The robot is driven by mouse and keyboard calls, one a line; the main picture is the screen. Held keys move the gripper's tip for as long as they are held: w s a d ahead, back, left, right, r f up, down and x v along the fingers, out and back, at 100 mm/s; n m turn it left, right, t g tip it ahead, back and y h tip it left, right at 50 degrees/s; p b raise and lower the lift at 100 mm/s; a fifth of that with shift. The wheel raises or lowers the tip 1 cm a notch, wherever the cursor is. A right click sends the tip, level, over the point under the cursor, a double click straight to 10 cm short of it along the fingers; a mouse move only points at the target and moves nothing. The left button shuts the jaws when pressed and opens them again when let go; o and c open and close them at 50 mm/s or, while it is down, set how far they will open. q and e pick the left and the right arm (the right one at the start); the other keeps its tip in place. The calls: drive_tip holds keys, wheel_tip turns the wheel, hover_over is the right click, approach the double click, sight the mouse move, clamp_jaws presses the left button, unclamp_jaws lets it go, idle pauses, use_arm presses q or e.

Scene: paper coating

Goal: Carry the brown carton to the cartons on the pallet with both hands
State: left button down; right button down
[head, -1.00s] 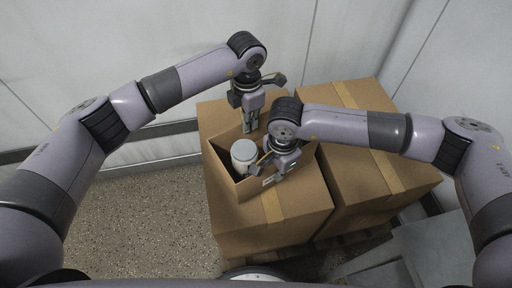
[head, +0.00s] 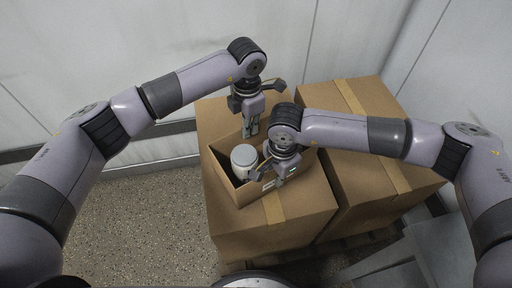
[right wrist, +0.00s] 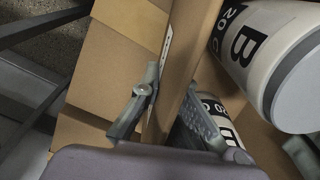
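The brown carton (head: 236,188) is a small open box. It appears to rest on top of a larger closed carton (head: 300,217) on the pallet (head: 352,244). A white canister (head: 243,158) stands in it; the right wrist view shows white canisters (right wrist: 262,45) marked "B" inside. My left gripper (head: 250,132) points down at the far wall, its fingers close together around it. My right gripper (head: 273,182) is at the near right wall. In the right wrist view its fingers (right wrist: 168,108) lie on both sides of the wall, shut on it. The arm hides part of the right side.
A second large taped carton (head: 345,97) stands close by on the right. Grey flat-sided objects (head: 390,268) are at the lower right. Pale wall panels (head: 360,40) and a rail (head: 160,143) close off the back. Speckled floor (head: 140,220) at the left is clear.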

use_arm(q)
drive_tip(key=shift+f+b, duration=0.5)
drive_tip(key=shift+f, duration=0.15)
use_arm(e)
drive_tip(key=shift+f, duration=0.75)
use_arm(q)
drive_tip(key=c, duration=2.2)
unclamp_jaws()
drive_tip(key=shift+r, duration=0.1)
drive_tip(key=shift+c, duration=0.2)
use_arm(e)
drive_tip(key=c, duration=2.2)
unclamp_jaws()
drive_tip(key=shift+r, duration=0.15)
drive_tip(key=shift+c, duration=0.2)
use_arm(q)
drive_tip(key=o, duration=0.4)
use_arm(e)
drive_tip(key=o, duration=0.4)
use_arm(q)
drive_tip(key=shift+o, duration=0.2)
use_arm(e)
drive_tip(key=shift+o, duration=0.2)
use_arm(q)
wheel_tip(320, 180, up, 12)
drive_tip(key=shift+f, duration=0.15)
use_arm(e)
drive_tip(key=shift+r, duration=0.2)
wheel_tip(320, 180, up, 12)
drive_tip(key=shift+f, duration=0.15)
